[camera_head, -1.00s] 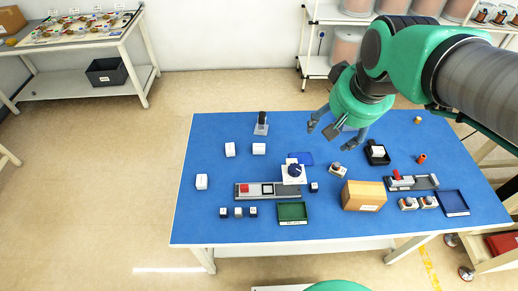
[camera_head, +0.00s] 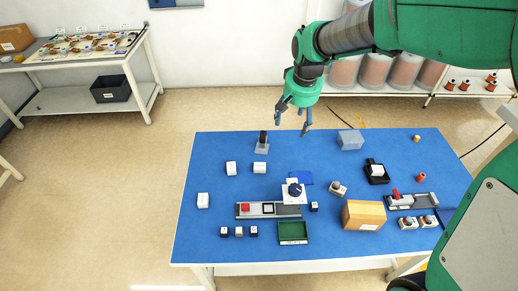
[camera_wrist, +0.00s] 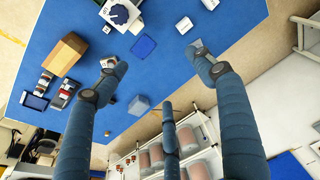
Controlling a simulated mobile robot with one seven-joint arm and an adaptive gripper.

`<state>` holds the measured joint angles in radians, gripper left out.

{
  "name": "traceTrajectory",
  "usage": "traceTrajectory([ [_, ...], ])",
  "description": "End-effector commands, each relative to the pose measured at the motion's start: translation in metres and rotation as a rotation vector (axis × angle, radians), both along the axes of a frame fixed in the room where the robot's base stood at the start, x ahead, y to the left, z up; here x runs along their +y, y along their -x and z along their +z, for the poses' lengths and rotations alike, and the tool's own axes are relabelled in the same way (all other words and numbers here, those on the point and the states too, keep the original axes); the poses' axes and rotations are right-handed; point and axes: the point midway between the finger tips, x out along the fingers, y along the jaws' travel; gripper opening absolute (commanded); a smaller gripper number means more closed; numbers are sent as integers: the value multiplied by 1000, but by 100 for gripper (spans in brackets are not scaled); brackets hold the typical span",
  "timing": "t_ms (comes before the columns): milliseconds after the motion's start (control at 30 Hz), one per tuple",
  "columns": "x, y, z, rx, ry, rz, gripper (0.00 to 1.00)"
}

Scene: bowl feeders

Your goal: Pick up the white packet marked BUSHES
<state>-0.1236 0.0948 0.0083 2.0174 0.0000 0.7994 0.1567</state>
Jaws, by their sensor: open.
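Three small white packets stand on the left part of the blue table in the head view: one at the back left (camera_head: 231,168), one to its right (camera_head: 260,168) and one nearer the left edge (camera_head: 203,200). Their markings are too small to read, so I cannot tell which says BUSHES. Two white blocks, likely packets, show at the top of the wrist view (camera_wrist: 184,25) (camera_wrist: 210,4). My gripper (camera_head: 294,118) is open and empty, high near the table's back edge, apart from the packets. Its spread fingers (camera_wrist: 155,72) fill the wrist view.
A dark upright piece on a grey base (camera_head: 262,142) stands behind the packets. A grey-blue box (camera_head: 350,140), a cardboard box (camera_head: 363,215), a green tray (camera_head: 293,233) and a grey fixture with a red block (camera_head: 268,210) occupy the table.

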Motion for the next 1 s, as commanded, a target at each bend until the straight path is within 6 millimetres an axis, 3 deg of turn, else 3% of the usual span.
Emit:
traceTrajectory([
  [500, 41, -87, -98, 94, 5, -8, 69],
  [1000, 82, -143, -223, 179, 17, -19, 69],
])
